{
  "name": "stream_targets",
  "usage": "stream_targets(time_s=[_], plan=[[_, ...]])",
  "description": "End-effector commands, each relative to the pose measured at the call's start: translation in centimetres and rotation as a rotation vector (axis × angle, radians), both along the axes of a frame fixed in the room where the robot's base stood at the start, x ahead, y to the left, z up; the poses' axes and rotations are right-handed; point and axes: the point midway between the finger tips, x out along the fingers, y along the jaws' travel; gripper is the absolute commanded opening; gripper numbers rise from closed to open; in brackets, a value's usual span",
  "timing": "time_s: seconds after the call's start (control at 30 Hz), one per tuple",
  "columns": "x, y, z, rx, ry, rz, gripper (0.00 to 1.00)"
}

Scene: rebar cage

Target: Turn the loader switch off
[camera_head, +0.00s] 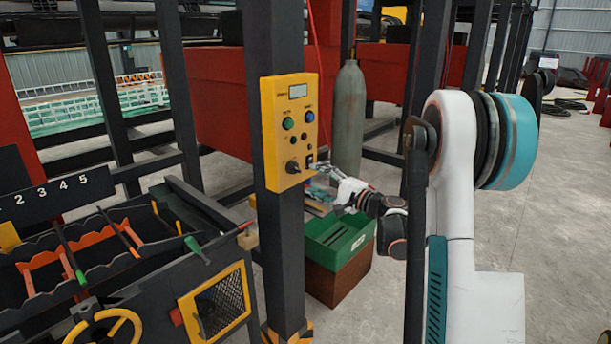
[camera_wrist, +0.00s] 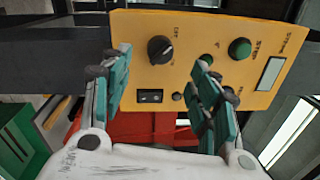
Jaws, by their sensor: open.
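A yellow control panel (camera_head: 282,135) is fixed to a dark upright post. It carries a black rotary knob (camera_head: 292,166) low on its face and a small black rocker switch (camera_head: 310,158) beside it. In the wrist view the knob (camera_wrist: 160,49) and the rocker switch (camera_wrist: 150,96) both lie between my two fingers. My gripper (camera_wrist: 160,68) is open and empty, facing the panel. In the head view my gripper (camera_head: 320,168) is close to the panel's lower right edge; contact cannot be told.
A green button (camera_wrist: 240,48), a display (camera_wrist: 270,72) and smaller buttons share the panel. A grey gas cylinder (camera_head: 348,125) stands behind it. A green-topped box (camera_head: 340,245) is below my gripper. A tool bin (camera_head: 90,260) stands left of the post.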

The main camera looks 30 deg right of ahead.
Motion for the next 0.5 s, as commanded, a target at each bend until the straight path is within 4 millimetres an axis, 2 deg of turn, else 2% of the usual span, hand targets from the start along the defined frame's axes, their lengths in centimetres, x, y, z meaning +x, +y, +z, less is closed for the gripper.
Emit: stream_targets(time_s=[0.03, 0.2, 0.5], plan=[[-0.8, -0.4, -0.1, 0.000, 0.000, -0.002, 0.55], [-2.5, -1.0, -0.2, 0.000, 0.000, -0.001, 0.55], [-3.1, -1.1, -0.2, 0.000, 0.000, 0.000, 0.55]])
